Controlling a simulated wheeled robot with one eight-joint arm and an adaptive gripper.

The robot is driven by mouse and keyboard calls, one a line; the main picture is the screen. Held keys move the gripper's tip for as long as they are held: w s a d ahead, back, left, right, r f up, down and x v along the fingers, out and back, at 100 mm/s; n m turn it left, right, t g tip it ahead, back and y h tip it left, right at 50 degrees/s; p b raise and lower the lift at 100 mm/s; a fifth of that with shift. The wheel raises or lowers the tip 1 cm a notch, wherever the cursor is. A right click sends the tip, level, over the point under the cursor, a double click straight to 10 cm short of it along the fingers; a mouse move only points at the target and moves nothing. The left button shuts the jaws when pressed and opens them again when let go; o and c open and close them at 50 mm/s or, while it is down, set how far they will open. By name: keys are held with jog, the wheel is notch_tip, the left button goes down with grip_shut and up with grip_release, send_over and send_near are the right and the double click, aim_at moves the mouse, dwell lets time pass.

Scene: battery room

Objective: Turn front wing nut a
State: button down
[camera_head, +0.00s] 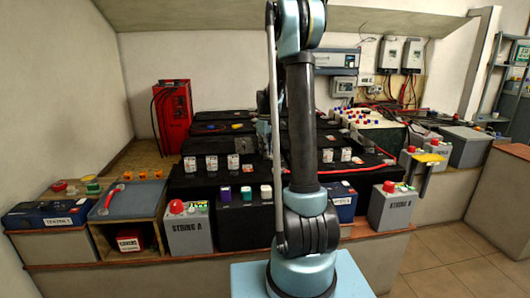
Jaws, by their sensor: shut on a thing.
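My arm stands in the middle of the view and reaches over the black battery bank. My gripper (264,138) is partly hidden behind my own arm, low over the tops of the black batteries (208,144). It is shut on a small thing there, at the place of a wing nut. Its fingertips and front wing nut a are too small and too covered to make out clearly. A grey box labelled STRING A (187,232) with a red button (176,206) stands at the front edge, left of my arm.
A red cabinet (172,115) stands at the back left. A grey lid with a red handle (132,200) lies front left. A grey box with a red knob (390,208) stands front right. A red cable (372,164) crosses the batteries. Floor is free at the right.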

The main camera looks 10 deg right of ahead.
jog(key=m, duration=0.4)
jog(key=shift+w+m, duration=0.15)
jog(key=shift+m, duration=0.15)
jog(key=m, duration=0.4)
jog(key=shift+m, duration=0.3)
jog(key=c, duration=1.7)
grip_release()
notch_tip(320, 180, up, 12)
jog(key=shift+f, duration=0.1)
